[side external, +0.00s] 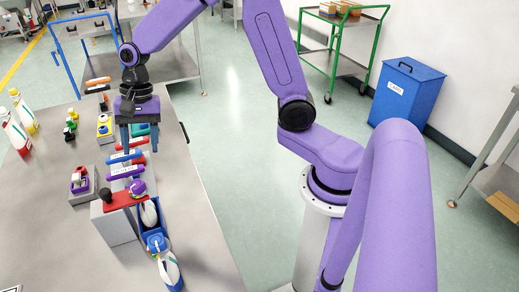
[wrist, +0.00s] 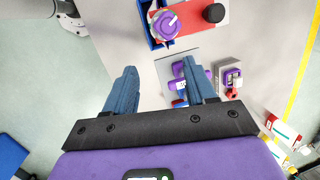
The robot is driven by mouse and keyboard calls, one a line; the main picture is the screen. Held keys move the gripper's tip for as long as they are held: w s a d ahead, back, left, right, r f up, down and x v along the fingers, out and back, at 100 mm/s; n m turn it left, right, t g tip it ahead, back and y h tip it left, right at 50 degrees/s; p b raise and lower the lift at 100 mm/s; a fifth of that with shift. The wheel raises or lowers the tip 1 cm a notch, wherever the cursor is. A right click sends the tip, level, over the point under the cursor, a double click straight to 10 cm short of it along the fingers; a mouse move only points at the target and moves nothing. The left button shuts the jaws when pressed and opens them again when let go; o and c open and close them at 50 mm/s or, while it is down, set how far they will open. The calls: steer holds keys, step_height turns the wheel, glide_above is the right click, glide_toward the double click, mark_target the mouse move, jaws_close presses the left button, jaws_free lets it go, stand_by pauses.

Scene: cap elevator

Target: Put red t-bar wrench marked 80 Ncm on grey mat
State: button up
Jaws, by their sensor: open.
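My gripper (side external: 140,148) is open, its blue fingers pointing down over the row of t-bar wrenches; in the wrist view its two fingertips (wrist: 159,68) are well apart with nothing held. A red t-bar handle (side external: 134,143) shows just by the fingers, partly hidden by them. In front of it lie a blue t-bar handle (side external: 125,156) and a purple one (side external: 126,172). In the wrist view a purple handle (wrist: 178,85) shows beside the right finger, with a bit of red (wrist: 180,103) below it. A grey mat-like patch (wrist: 167,67) lies under them. The markings are unreadable.
A grey block with a red piece (side external: 122,200) and a blue bin with bottles (side external: 150,230) stand at the front. A small grey fixture (side external: 82,184) is to the left. Bottles (side external: 17,130) stand at the far left. The table's left front is clear.

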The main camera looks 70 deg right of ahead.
steer(key=s+d+r+n+h, duration=0.1)
steer(key=s+d+n, duration=0.1)
steer(key=s+n, duration=0.9)
steer(key=s+d+n+h, duration=0.1)
steer(key=s+d+n, duration=0.1)
steer(key=s+n, duration=0.9)
steer(key=s, duration=0.5)
steer(key=shift+s+d+r, duration=0.35)
steer(key=shift+d, duration=0.05)
